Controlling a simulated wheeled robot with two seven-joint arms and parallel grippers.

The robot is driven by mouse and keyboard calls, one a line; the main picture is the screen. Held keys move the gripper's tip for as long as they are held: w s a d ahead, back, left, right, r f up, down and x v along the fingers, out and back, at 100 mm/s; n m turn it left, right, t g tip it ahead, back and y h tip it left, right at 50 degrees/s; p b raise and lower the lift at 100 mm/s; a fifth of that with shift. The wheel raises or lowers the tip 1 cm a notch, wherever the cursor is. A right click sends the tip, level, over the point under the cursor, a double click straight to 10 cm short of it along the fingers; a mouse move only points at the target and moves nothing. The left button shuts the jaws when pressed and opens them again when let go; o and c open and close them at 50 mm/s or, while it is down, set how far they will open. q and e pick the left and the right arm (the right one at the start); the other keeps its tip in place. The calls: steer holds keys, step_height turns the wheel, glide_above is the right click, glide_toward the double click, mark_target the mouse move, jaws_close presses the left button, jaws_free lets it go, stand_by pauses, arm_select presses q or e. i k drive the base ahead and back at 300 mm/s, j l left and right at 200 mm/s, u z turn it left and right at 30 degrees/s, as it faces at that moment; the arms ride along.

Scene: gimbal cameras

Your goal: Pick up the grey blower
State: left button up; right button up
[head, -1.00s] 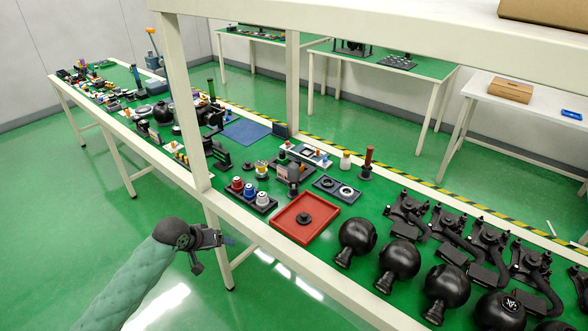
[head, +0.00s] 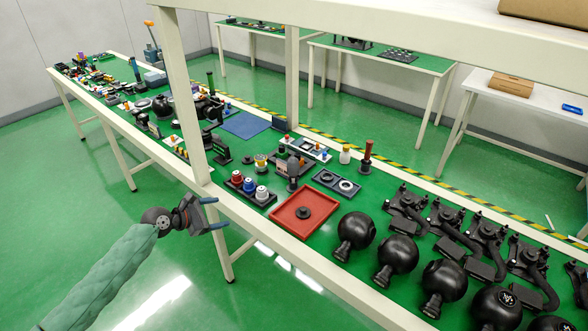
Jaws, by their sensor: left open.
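A small dark grey bulb-shaped item (head: 293,167), which looks like the grey blower, stands upright on the green table just behind the red tray; it is too small to be sure. My left gripper (head: 219,214) is open and empty. It hangs in front of the table's near edge, left of the red tray and well apart from the grey item. My right gripper is out of view.
The red tray (head: 281,222) holds a small black round part. A rack with red, blue and white-topped pieces (head: 249,188) sits left of it. Black spheres (head: 354,237) line the near edge at right. A white post (head: 180,100) rises from the near edge.

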mark_target(293, 165)
steer(key=i+l, duration=0.35)
steer(key=l, duration=0.15)
steer(key=i+l, duration=0.35)
steer(key=l, duration=0.2)
